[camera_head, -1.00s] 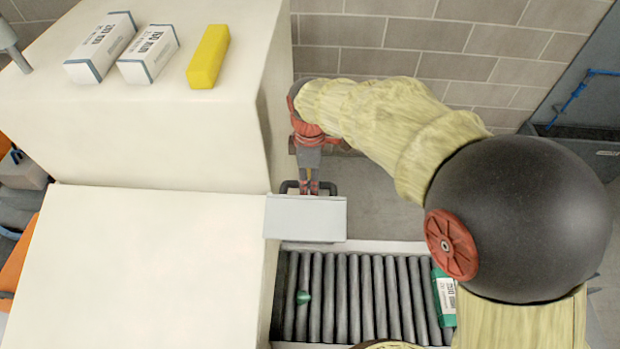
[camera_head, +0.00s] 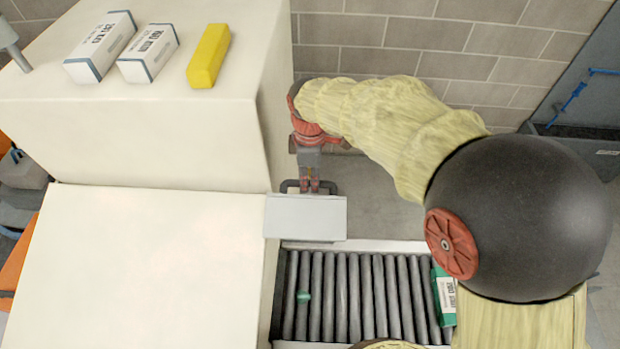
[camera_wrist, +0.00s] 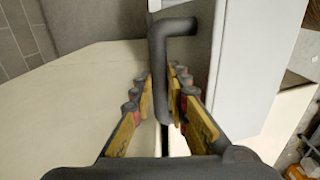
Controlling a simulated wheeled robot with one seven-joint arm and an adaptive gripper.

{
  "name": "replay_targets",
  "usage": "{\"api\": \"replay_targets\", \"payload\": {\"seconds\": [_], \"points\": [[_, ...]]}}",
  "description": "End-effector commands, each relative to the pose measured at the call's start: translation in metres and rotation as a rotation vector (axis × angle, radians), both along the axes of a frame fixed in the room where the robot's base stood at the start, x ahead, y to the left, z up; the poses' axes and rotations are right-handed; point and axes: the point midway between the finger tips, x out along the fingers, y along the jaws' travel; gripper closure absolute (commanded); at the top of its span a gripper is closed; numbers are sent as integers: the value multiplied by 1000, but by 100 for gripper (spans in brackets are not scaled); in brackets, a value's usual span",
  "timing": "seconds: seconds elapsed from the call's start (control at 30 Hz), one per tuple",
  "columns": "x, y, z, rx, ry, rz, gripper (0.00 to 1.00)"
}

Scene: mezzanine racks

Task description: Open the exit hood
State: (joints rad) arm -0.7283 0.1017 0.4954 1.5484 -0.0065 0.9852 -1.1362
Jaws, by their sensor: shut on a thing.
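My gripper (camera_head: 310,187) is at the handle on the hood's far edge. In the wrist view my gripper (camera_wrist: 166,80) has its yellow-padded fingers on either side of the handle, shut on it. The hood's panel stands to the right of the handle there.
The roller conveyor (camera_head: 365,297) carries a green-and-white box (camera_head: 444,297) and a small green piece (camera_head: 303,296). Two white boxes (camera_head: 99,47) (camera_head: 148,53) and a yellow block (camera_head: 208,56) lie on the machine top. A brick wall (camera_head: 400,45) stands behind my arm.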

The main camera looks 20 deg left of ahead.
Motion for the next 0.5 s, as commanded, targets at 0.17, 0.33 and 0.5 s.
{"api": "replay_targets", "payload": {"seconds": [0.17, 0.33, 0.5], "points": [[1, 0, 1, 2, -2, 0, 100], [0, 0, 1, 2, -3, 0, 100], [-16, -4, -1, 3, -2, 1, 100]]}}
